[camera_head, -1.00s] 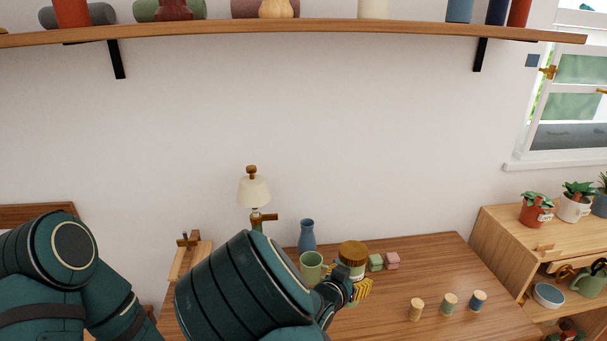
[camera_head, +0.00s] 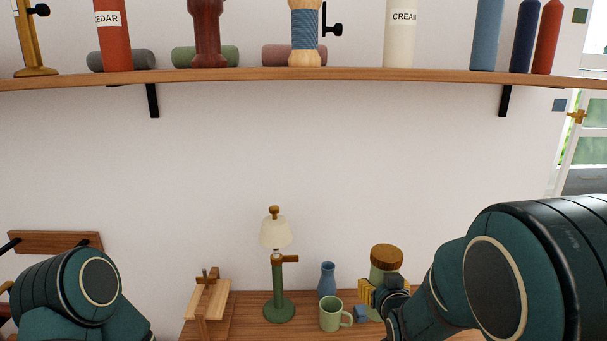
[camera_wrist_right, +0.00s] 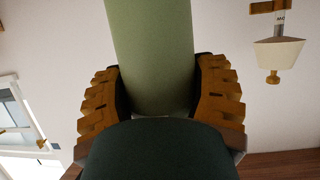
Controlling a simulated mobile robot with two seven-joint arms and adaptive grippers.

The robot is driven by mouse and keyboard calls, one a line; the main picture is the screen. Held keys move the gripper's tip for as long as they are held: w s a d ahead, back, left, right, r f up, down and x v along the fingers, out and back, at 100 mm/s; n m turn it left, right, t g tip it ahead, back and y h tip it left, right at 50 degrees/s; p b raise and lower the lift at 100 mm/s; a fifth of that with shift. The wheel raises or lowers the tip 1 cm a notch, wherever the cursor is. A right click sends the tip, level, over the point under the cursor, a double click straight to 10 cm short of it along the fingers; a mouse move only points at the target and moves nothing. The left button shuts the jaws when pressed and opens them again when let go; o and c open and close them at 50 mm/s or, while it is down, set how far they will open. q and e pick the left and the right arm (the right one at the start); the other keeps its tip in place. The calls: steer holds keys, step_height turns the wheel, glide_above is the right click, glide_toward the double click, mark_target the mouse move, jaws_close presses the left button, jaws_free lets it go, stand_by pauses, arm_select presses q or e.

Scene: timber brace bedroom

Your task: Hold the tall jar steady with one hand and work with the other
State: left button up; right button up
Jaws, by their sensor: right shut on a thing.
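The tall jar has a pale green body and a brown wooden lid (camera_head: 387,254). It stands upright at the right in the head view, its lower part hidden behind my right gripper (camera_head: 372,296). My right gripper is shut on the jar, with ridged yellow-brown fingers on its side. In the right wrist view the green jar body (camera_wrist_right: 150,50) runs between the two fingers of the gripper (camera_wrist_right: 158,105). I cannot tell whether the jar's base touches the table. My left arm shows at the lower left of the head view, but its gripper is out of sight.
A wooden stand (camera_head: 207,298) is further left. A shelf (camera_head: 300,76) with bottles crosses above.

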steer(key=shift+r, duration=0.15)
steer(key=s+a+f+n+g+y, duration=0.1)
steer(key=s+a+f+n+y, duration=0.1)
steer(key=s+a+f, duration=0.1)
steer(key=s+a+f+n+g+y, duration=0.1)
steer(key=s+a+f+n+y, duration=0.2)
steer(key=a+f, duration=0.3)
steer(key=s+a+f+n+y, duration=0.2)
steer(key=a+f+y, duration=0.1)
steer(key=a+f, duration=0.2)
steer(key=shift+s+f+n+g, duration=0.4)
steer(key=shift+f, duration=0.25)
jaws_close()
arm_select(q)
steer(key=w+d+r+m+g+y, duration=0.1)
steer(key=w+d+r+m, duration=0.1)
steer(key=w+r+m, duration=0.6)
steer(key=w+d+r+m+g+y, duration=0.1)
steer(key=w+d+r+m, duration=0.2)
steer(key=w+r+m, duration=0.55)
steer(key=d+r+m+y, duration=0.2)
steer(key=d+r+m, duration=0.6)
steer(key=r, duration=0.6)
step_height(320, 180, down, 8)
steer(key=d, duration=0.1)
steer(key=shift+w+n, duration=0.35)
arm_select(e)
steer(key=shift+y, duration=0.3)
